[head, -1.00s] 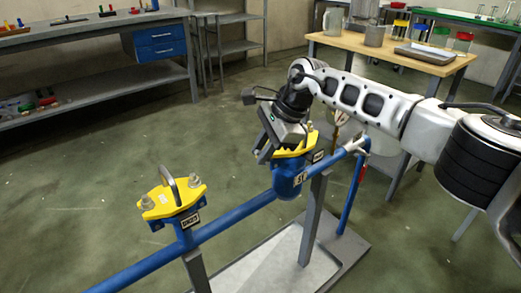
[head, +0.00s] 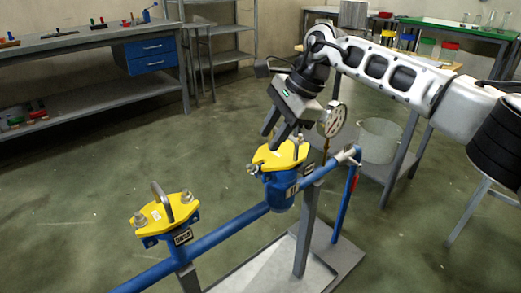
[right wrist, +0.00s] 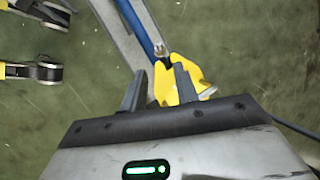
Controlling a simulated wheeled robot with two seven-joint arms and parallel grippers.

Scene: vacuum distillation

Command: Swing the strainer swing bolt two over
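Two blue strainer bodies with yellow covers stand on a blue pipe in the head view. The farther cover (head: 279,157) is below my right gripper (head: 276,130). A swing bolt with a metal nut (head: 253,170) shows at its left edge, another (head: 300,139) at its right rear. The nearer yellow cover (head: 165,212) has an upright grey handle and a bolt at each end. In the right wrist view my right gripper (right wrist: 158,88) has its fingers apart, with part of the yellow cover (right wrist: 189,85) beyond them; contact cannot be told. My left gripper is out of view.
The blue pipe (head: 230,229) runs on grey posts over a pale base plate. A pressure gauge (head: 333,120) and a blue upright with a red part stand right of the farther strainer. A bucket (head: 379,140) sits behind. Open floor lies left; benches line the back.

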